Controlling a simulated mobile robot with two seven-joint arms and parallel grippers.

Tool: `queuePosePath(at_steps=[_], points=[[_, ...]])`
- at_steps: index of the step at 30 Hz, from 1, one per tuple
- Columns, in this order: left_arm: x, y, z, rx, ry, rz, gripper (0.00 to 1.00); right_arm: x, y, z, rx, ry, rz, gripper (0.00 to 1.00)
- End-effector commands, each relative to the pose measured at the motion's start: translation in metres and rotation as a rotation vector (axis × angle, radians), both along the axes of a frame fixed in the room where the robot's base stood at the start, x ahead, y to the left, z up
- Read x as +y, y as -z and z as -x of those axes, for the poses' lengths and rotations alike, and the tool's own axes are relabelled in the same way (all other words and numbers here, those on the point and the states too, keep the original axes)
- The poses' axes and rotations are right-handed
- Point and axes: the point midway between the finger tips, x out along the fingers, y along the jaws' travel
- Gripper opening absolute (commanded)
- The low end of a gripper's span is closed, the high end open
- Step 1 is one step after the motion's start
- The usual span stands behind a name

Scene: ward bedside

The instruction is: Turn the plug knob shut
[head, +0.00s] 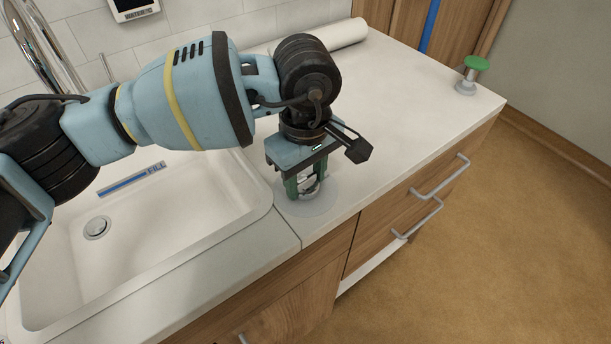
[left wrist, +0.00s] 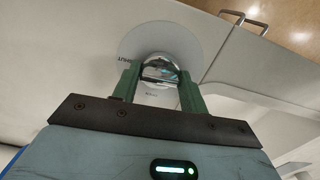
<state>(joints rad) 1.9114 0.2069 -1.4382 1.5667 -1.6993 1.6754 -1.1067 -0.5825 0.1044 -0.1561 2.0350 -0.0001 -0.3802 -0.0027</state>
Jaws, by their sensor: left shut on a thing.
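The plug knob (head: 309,187) is a shiny metallic knob on a pale round plate (head: 322,203), set in the counter just right of the sink. My left gripper (head: 305,190) points down over it, and its green fingers are shut on the knob, one on each side. In the left wrist view the knob (left wrist: 160,72) shows between the fingertips, partly hidden. The sink (head: 190,215) has a round metal drain (head: 97,228) and looks empty. My right gripper is not in view.
A green-topped knob on a grey base (head: 476,64) stands at the counter's far right. A white roll (head: 345,33) lies near the wall. Drawer handles (head: 440,176) stick out in front. The right counter is mostly clear.

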Motion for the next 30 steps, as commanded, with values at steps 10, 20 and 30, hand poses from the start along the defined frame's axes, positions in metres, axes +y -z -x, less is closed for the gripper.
queuePosePath(at_steps=[10,20,30], points=[[-0.0002,-0.0010,-0.0004,-0.002,0.075,0.001,0.20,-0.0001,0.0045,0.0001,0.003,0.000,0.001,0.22],[-0.0002,-0.0013,-0.0003,-0.002,0.079,0.001,0.20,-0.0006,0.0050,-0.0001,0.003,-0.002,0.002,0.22],[-0.0002,-0.0006,-0.0001,-0.001,0.078,0.001,0.64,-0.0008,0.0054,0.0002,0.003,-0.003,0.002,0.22]])
